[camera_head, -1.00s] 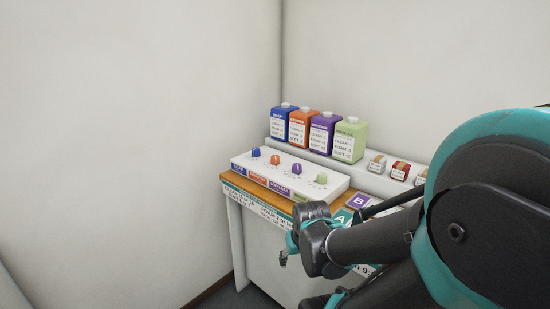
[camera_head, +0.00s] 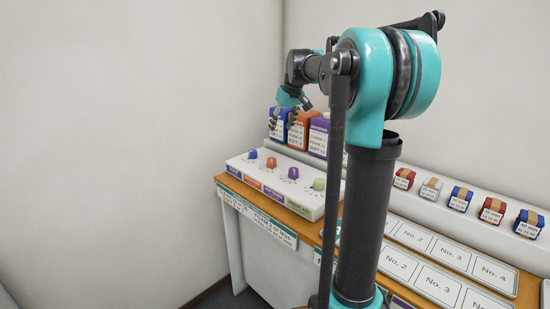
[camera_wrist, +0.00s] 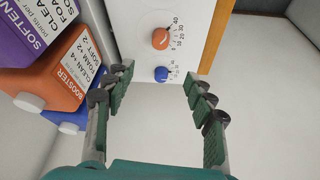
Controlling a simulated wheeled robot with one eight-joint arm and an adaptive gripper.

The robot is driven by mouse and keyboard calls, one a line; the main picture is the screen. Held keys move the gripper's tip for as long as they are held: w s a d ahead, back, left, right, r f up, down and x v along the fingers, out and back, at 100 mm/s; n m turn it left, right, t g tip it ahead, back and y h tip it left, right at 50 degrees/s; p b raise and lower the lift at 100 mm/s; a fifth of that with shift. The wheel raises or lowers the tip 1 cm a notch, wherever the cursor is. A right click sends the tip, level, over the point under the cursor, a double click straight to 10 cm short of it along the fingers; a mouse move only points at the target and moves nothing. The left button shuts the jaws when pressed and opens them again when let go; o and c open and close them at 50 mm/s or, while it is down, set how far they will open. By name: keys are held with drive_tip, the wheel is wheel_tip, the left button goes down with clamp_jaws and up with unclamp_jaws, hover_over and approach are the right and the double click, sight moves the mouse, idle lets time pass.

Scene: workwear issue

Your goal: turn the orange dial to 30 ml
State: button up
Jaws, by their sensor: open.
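The orange dial (camera_head: 271,163) sits on a white sloped panel (camera_head: 247,167), second from the left in a row of coloured dials. In the wrist view the orange dial (camera_wrist: 161,39) shows beyond the fingertips, with scale marks up to 40 beside it. The finer pointer position is too small to read surely. My gripper (camera_head: 290,118) is above the panel's back, in front of the bottles. In the wrist view my gripper (camera_wrist: 160,80) is open and empty, its fingers apart and clear of the dial. The blue dial (camera_wrist: 162,74) appears between the fingertips.
Blue, orange and purple bottles stand behind the panel; the orange bottle (camera_wrist: 62,68) is close to my left finger in the wrist view. A purple dial (camera_head: 293,173) and a green dial (camera_head: 319,184) sit to the right. Small boxes (camera_head: 461,198) stand on the back ledge.

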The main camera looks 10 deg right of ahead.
sight(272, 159)
drive_tip(key=x, duration=1.7)
drive_tip(key=shift+s+f, duration=0.1)
drive_tip(key=shift+c, duration=0.3)
drive_tip(key=c, duration=1.1)
drive_tip(key=shift+a+m+h, duration=0.1)
drive_tip(key=shift+m+h, duration=0.4)
drive_tip(key=shift+m, duration=0.8)
drive_tip(key=shift+a+m+h, duration=0.1)
drive_tip(key=shift+m+h, duration=0.4)
drive_tip(key=shift+m, duration=0.8)
drive_tip(key=shift+d, duration=0.1)
drive_tip(key=o, duration=1.2)
drive_tip(key=shift+c, duration=0.2)
